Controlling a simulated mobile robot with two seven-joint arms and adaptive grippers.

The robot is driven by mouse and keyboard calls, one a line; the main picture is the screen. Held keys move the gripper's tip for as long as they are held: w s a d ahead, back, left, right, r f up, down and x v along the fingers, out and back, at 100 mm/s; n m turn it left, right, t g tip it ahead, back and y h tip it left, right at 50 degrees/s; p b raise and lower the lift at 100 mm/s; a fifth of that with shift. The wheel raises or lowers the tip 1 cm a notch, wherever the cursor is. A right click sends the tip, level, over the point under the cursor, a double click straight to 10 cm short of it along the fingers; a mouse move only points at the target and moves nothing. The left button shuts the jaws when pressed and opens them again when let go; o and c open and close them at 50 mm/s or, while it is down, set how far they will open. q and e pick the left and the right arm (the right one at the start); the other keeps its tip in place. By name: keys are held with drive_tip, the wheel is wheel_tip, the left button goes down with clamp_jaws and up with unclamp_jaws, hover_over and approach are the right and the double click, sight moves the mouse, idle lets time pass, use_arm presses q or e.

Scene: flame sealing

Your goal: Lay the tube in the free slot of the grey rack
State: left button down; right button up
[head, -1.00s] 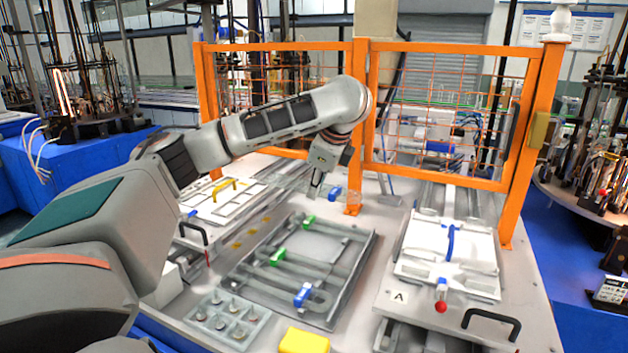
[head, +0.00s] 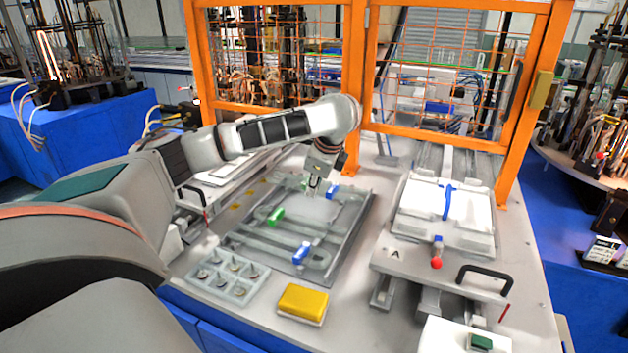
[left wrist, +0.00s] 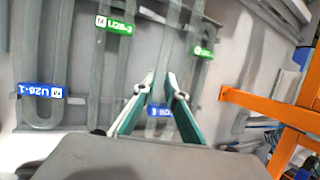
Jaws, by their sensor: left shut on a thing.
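The grey rack (head: 352,232) lies flat on the bench and holds clear U-shaped glass tubes with coloured tags. A blue-tagged tube (left wrist: 45,110) lies on the left of the left wrist view, beside a green-tagged tube (left wrist: 96,75). My left gripper (head: 312,190) is over the far part of the rack, pointing down. In the left wrist view its fingers (left wrist: 162,78) are shut on a clear tube, hard to make out against the rack. A blue tag (left wrist: 160,110) shows between the fingers. Whether the held tube touches the rack cannot be told. My right gripper is not in view.
A tray of small round parts (head: 228,276) and a yellow block (head: 303,301) stand at the rack's near side. An orange fence (head: 352,90) rises behind. A white fixture (head: 447,205) with a red knob (head: 436,263) stands to the right.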

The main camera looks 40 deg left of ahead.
use_arm(q)
drive_tip(key=shift+f, duration=2.8)
drive_tip(key=c, duration=2)
unclamp_jaws()
drive_tip(key=shift+r, duration=0.1)
drive_tip(key=shift+v, duration=6)
